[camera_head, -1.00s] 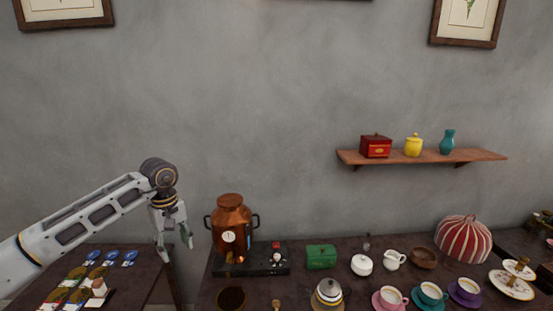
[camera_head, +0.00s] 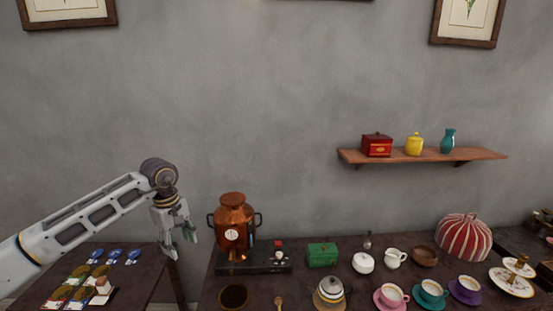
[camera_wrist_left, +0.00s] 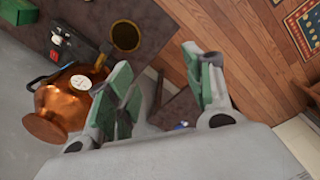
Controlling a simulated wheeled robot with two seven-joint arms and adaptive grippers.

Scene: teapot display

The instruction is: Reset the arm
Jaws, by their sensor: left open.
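My left arm comes in from the left in the head view. Its gripper (camera_head: 181,246) hangs down above the gap between the left table and the main table, left of the copper urn (camera_head: 233,217). The jaws are open and nothing is between them. In the left wrist view the two green-padded fingers of this gripper (camera_wrist_left: 163,88) stand apart, with the table edge and wooden floor behind them. The copper urn also shows in the wrist view (camera_wrist_left: 62,105), left of the fingers and apart from them. My right gripper is not in view.
The left table (camera_head: 135,283) holds cards and blue discs. The main table holds a black burner base (camera_head: 262,262), a green box (camera_head: 322,254), a striped teapot (camera_head: 329,295), several cups and a striped cozy (camera_head: 464,237). The air above the tables is free.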

